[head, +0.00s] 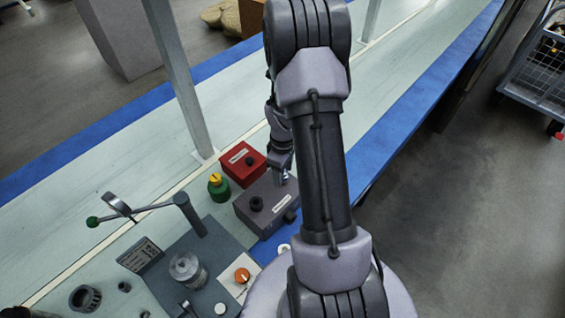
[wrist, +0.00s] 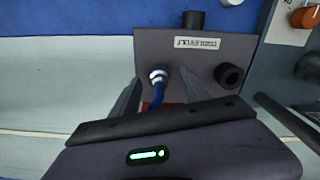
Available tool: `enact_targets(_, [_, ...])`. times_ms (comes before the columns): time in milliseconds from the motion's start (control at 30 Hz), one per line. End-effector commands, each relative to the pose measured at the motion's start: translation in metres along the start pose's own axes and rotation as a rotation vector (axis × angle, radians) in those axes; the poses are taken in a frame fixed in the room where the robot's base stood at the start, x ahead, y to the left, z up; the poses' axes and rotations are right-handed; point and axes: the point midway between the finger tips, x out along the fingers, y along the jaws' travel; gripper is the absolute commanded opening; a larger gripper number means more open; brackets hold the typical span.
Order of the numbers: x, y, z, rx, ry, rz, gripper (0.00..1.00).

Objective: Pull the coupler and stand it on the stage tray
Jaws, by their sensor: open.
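The coupler (wrist: 158,76) is a silver metal ring with a blue part below it, at a dark grey box (wrist: 205,66) in the wrist view. My gripper (wrist: 161,88) is open, with one finger on each side of the coupler. I cannot tell whether either finger touches it. In the head view the gripper (head: 283,172) points down at the back right of the same box (head: 262,207), and the coupler is mostly hidden there. A dark grey plate (head: 215,248) in front of the box may be the stage tray; I cannot tell for sure.
A red box (head: 241,165) and a green-and-yellow knob (head: 218,187) stand behind the grey box. A metal cylinder (head: 187,270) and a green-tipped lever (head: 140,211) are at the plate. An orange knob (head: 242,275) sits on a pale panel. A post (head: 182,80) rises behind.

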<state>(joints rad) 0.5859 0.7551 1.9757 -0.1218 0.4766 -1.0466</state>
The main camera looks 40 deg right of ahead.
Motion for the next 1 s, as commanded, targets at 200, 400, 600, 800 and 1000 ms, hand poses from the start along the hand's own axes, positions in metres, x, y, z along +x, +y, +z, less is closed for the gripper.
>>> enact_targets(200, [0.0184, -0.0001, -0.0001, 0.001, 0.0, 0.0, 0.54])
enact_targets(400, [0.0178, 0.0001, -0.0002, 0.001, 0.001, 0.001, 0.54])
enact_targets(600, [0.0176, 0.0001, -0.0003, 0.001, 0.001, 0.001, 0.18])
enact_targets(800, [0.0175, 0.0002, -0.0003, 0.001, 0.001, 0.001, 0.24])
enact_targets(1000, [0.0175, 0.0002, -0.0003, 0.001, 0.001, 0.001, 0.0])
